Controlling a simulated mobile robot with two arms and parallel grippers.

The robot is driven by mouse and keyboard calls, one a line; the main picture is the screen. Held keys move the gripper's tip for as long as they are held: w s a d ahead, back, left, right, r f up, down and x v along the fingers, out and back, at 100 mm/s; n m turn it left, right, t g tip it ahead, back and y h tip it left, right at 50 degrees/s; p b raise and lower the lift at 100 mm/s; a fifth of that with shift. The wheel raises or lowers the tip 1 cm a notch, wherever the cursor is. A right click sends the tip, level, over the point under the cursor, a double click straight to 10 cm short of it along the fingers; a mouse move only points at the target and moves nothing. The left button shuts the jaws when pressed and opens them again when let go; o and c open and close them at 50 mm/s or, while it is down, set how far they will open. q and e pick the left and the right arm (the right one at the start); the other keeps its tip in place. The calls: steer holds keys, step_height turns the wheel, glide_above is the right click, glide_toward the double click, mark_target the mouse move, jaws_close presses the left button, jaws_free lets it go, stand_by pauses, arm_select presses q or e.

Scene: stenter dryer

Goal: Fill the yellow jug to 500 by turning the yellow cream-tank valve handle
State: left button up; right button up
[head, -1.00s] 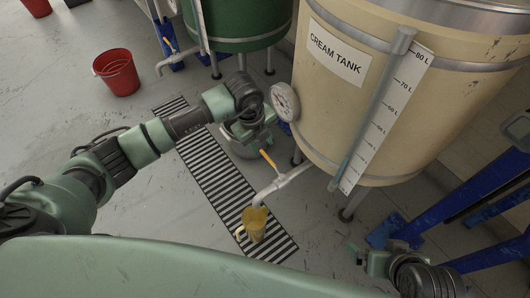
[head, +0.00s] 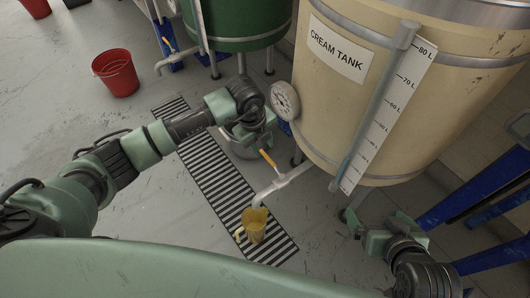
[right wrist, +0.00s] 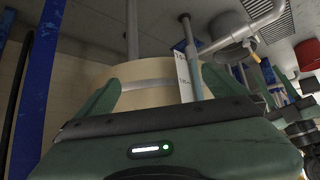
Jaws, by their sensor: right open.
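The yellow jug (head: 257,231) stands on the striped floor grating under the spout (head: 264,197) of the cream tank (head: 380,100). I cannot read its level. The yellow valve handle (head: 268,158) sticks up from the outlet pipe at a slant; it also shows small in the right wrist view (right wrist: 254,49). My left gripper (head: 254,138) is just above the handle's upper end; whether it touches, and how its jaws stand, I cannot tell. My right gripper (head: 357,231) is open and empty, low beside the tank, right of the jug; its spread fingers show in the right wrist view (right wrist: 153,92).
A green tank (head: 235,25) and a red bucket (head: 117,75) are further back. Blue frame legs (head: 480,205) stand at the right.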

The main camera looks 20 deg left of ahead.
mark_target(266, 156)
arm_select(q)
steer(key=shift+w+d+f+b, duration=0.15)
steer(key=shift+f+b, duration=0.35)
steer(key=shift+f, duration=0.3)
steer(key=shift+w+f+b, duration=0.1)
steer(key=shift+f+b, duration=0.4)
steer(key=shift+f, duration=0.15)
steer(key=shift+w+d+f+b, duration=0.1)
steer(key=shift+f+b, duration=0.25)
steer(key=shift+f, duration=0.2)
steer(key=shift+f+b, duration=0.35)
steer(key=shift+f, duration=0.1)
arm_select(e)
steer(key=w+a+r+t+y, duration=0.1)
steer(key=w+a+r+t, duration=0.1)
steer(key=r, duration=0.5)
steer(key=w+a+r+t+y, duration=0.1)
steer(key=w+a+r+t, duration=0.1)
steer(key=w+r+t, duration=0.3)
steer(key=shift+w+r+n+t+y, duration=0.3)
steer(key=shift+r+t+y, duration=0.1)
steer(key=shift+r+t, duration=0.65)
arm_select(q)
jaws_close()
